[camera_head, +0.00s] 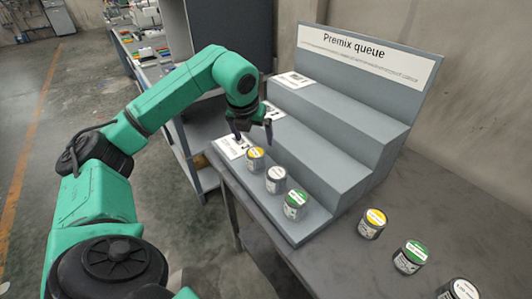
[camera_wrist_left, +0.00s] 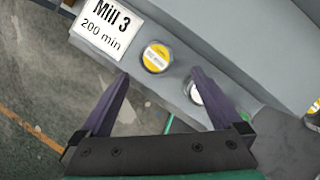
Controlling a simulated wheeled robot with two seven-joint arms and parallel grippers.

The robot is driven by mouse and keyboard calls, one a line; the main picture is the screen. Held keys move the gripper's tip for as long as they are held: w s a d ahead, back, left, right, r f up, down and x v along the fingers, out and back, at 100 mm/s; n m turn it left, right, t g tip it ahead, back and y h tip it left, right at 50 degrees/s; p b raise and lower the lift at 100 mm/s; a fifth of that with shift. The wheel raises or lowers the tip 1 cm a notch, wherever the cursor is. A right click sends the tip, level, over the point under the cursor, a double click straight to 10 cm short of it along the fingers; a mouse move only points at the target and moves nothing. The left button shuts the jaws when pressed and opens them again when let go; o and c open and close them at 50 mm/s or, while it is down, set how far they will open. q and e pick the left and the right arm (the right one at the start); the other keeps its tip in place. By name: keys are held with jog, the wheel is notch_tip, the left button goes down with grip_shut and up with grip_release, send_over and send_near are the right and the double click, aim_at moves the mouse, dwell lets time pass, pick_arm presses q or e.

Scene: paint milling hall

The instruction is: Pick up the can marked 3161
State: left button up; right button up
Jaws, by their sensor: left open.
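On the lowest step of the grey stepped stand (camera_head: 345,145) stand a yellow-lidded can (camera_head: 255,157), a white-lidded can (camera_head: 276,181) and a green-lidded can (camera_head: 296,205). The number 3161 cannot be read on any can. My left gripper (camera_head: 253,132) is open and empty above the yellow-lidded can's end of the step. In the left wrist view, the yellow-lidded can (camera_wrist_left: 157,57) shows just beyond the gap between the open fingers (camera_wrist_left: 160,77). The white-lidded can (camera_wrist_left: 195,94) is partly hidden by the right finger. My right gripper is out of view.
A "Mill 3, 200 min" card (camera_wrist_left: 103,27) lies beside the yellow-lidded can. More cans, yellow-lidded (camera_head: 372,224), green-lidded (camera_head: 410,257) and white-lidded (camera_head: 460,290), stand on the table (camera_head: 455,225) right of the stand. The higher steps hold cards but no cans. A "Premix queue" board (camera_head: 365,58) rises behind.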

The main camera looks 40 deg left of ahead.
aim_at(255, 154)
pick_arm(q)
jog(key=f+p, duration=0.1)
jog(key=f, duration=0.1)
jog(key=a+f, duration=0.1)
jog(key=f, duration=0.1)
jog(key=shift+f+p, duration=0.35)
jog(key=shift+f, duration=0.05)
jog(key=p+x, duration=0.1)
jog(key=x, duration=0.2)
jog(key=p+x, duration=0.1)
jog(key=x, duration=0.3)
jog(key=shift+w+d+r+p, duration=0.1)
jog(key=shift+w+p, duration=0.1)
jog(key=shift+p, duration=0.1)
jog(key=shift+f, duration=0.2)
jog(key=shift+c, duration=1.2)
jog(key=shift+w+r, duration=0.1)
jog(key=c, duration=1.2)
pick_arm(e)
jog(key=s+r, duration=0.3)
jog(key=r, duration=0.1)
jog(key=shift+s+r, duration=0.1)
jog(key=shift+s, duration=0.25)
